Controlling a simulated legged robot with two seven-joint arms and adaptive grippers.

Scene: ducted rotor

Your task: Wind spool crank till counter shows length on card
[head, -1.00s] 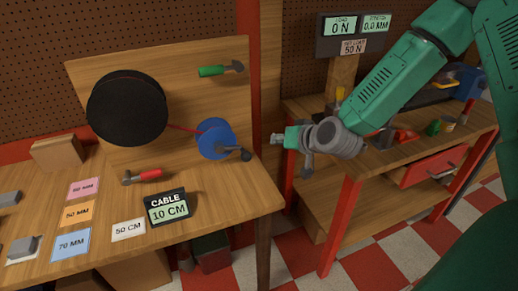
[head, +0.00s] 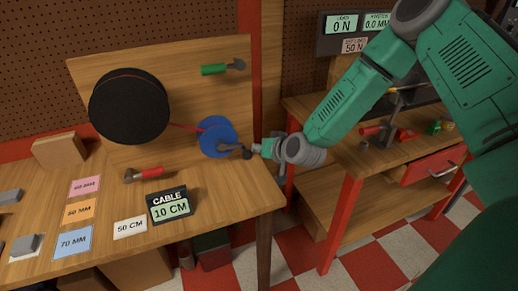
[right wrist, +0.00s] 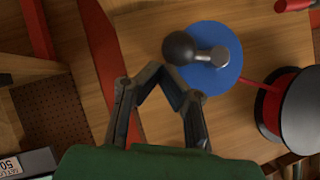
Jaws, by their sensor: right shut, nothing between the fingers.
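The blue spool (head: 212,140) is mounted on the upright wooden board, with a grey crank arm ending in a dark round knob (head: 247,154). A red cable runs from it to the big black drum (head: 130,105). The cable counter (head: 170,208) reads 10 CM. The white card (head: 130,228) reads 50 CM. My right gripper (head: 257,148) is shut and empty, just right of the knob. In the right wrist view, its fingertips (right wrist: 160,70) meet just below the knob (right wrist: 178,47), in front of the blue spool (right wrist: 205,78). My left gripper is out of view.
A second bench (head: 330,145) with a red drawer stands right, across a gap.

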